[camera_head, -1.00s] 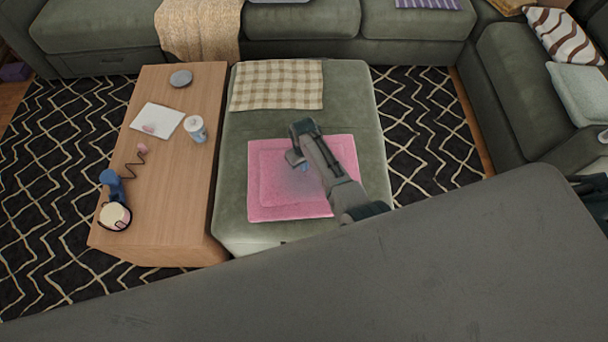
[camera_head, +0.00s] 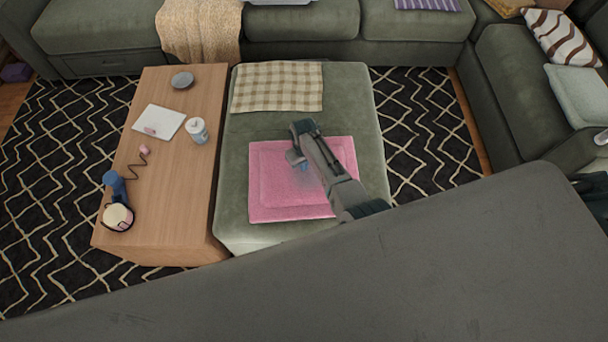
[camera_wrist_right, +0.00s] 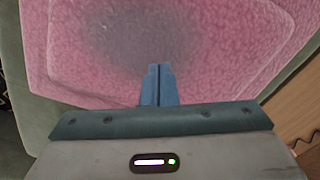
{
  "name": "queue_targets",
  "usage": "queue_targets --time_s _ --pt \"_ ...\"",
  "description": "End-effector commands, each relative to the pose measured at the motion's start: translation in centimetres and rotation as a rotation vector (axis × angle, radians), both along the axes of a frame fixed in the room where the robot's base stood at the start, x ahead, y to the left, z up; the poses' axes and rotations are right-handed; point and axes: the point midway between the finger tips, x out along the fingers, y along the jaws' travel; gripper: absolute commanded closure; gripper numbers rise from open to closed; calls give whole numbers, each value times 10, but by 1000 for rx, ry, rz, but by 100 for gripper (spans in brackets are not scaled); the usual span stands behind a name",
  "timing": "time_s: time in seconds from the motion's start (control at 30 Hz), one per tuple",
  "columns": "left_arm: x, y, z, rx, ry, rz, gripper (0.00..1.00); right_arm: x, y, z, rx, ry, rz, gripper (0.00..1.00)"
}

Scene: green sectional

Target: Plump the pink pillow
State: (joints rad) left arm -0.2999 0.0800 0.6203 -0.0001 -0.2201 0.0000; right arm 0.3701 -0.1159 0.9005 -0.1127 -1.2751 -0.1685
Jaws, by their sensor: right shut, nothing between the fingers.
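The pink pillow (camera_head: 285,195) lies flat on the green ottoman (camera_head: 350,95). It fills most of the right wrist view (camera_wrist_right: 215,60). A dark shaded patch shows on the pillow ahead of the fingers. My left gripper is not in view.
A checked cloth (camera_head: 277,87) lies on the ottoman's far end. A wooden table (camera_head: 170,200) stands directly left, with a white cup (camera_head: 197,131), paper (camera_head: 158,121), a grey disc (camera_head: 182,80) and a blue-handled item (camera_head: 116,190). A green sofa (camera_head: 510,100) borders the back and right.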

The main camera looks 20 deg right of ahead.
Motion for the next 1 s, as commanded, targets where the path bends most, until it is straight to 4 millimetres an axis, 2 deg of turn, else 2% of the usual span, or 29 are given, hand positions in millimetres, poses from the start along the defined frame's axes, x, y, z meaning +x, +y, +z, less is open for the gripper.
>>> queue_targets --time_s 0.47,1.0 --pt "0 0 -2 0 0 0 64 0 0 -2 0 0 0 100" --pt "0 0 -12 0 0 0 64 1 0 -15 0 0 0 100"
